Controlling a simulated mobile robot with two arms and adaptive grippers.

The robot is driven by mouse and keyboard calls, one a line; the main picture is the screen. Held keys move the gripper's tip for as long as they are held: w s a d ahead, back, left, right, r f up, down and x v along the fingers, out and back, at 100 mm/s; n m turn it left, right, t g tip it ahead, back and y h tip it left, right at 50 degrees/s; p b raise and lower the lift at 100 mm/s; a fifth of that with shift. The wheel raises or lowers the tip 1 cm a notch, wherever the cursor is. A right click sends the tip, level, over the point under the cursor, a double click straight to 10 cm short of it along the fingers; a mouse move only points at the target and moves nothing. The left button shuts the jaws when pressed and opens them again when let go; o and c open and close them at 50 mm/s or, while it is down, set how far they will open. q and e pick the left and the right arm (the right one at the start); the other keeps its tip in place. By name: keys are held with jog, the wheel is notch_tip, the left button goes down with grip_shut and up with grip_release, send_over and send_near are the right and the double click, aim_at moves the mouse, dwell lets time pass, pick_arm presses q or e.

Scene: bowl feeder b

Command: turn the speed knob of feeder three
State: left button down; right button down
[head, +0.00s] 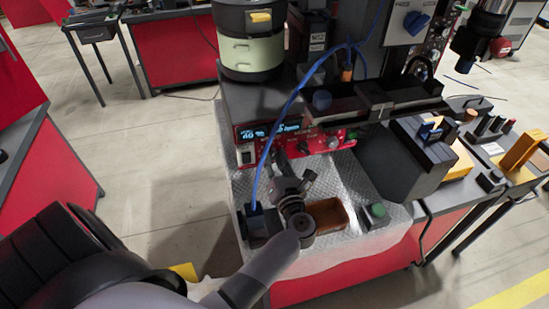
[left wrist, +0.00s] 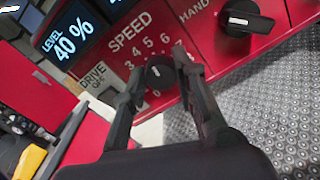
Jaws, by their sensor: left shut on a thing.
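The black speed knob (left wrist: 160,75) sits on the red front panel in the left wrist view, under the printed word SPEED with digits around it. My left gripper (left wrist: 160,70) has a finger on each side of the knob and is shut on it. The knob's pale pointer mark shows between the fingers. In the head view my left gripper (head: 295,180) reaches up to the red control panel (head: 285,148) of the feeder, and its wrist hides part of the panel's lower area. My right gripper is not in view.
The display (left wrist: 74,34) reads LEVEL 40 %. Another black knob (left wrist: 243,17), labelled HAND in part, is to the right.

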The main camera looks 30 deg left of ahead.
pick_arm(q)
jog(key=shift+f+m, duration=0.1)
jog(key=shift+m, duration=0.5)
jog(key=c, duration=1.3)
grip_release()
jog(key=v, duration=0.7)
jog(key=shift+s+d, duration=0.15)
jog(key=shift+d, duration=0.1)
